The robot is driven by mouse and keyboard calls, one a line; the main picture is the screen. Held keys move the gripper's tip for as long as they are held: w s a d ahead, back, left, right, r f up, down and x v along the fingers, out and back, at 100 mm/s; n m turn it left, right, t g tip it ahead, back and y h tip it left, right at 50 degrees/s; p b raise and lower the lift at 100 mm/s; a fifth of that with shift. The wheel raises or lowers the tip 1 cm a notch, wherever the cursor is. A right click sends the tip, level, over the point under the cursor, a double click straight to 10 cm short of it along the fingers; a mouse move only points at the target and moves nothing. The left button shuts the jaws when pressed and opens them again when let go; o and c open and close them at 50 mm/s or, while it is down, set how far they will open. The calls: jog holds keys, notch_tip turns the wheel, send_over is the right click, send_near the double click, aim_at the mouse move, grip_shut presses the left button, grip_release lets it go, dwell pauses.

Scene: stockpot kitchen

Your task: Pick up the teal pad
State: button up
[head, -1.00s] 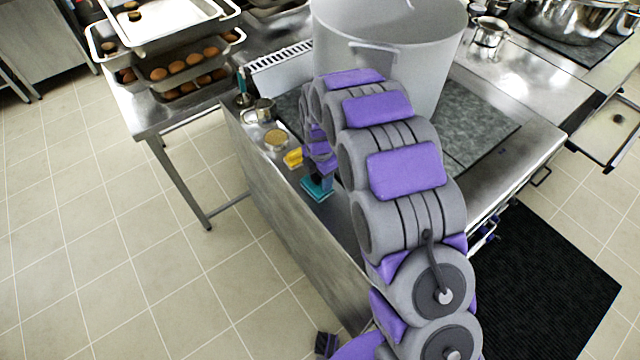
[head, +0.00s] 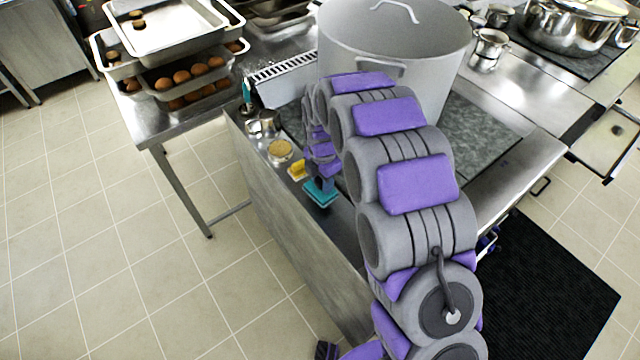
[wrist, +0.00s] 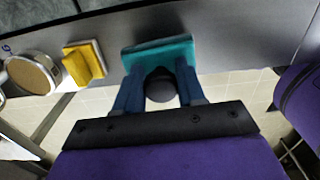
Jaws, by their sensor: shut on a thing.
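The teal pad (head: 321,193) is at the end of my arm, over the narrow steel ledge beside the stove top. In the wrist view the teal pad (wrist: 158,53) sits between and just beyond the blue fingers of my gripper (wrist: 158,84). My gripper also shows in the head view (head: 320,180) and is shut on the pad. A dark round part between the fingers hides some of the pad. I cannot tell clearly whether the pad still touches the ledge.
A yellow sponge (head: 298,169) lies beside the pad, with a round tan-topped container (head: 279,151) and a metal cup (head: 268,122) behind. A large grey stockpot (head: 440,60) stands on the stove to the right. Open floor (head: 140,270) lies left of the ledge.

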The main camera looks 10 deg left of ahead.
jog(key=w+d, duration=0.1)
jog(key=d, duration=0.4)
jog(key=w+d+r+p, duration=0.1)
jog(key=d, duration=0.4)
jog(key=w+d+p, duration=0.1)
jog(key=d, duration=0.4)
jog(key=shift+w+d+r, duration=0.1)
jog(key=shift+d+r, duration=0.05)
jog(key=shift+d, duration=0.05)
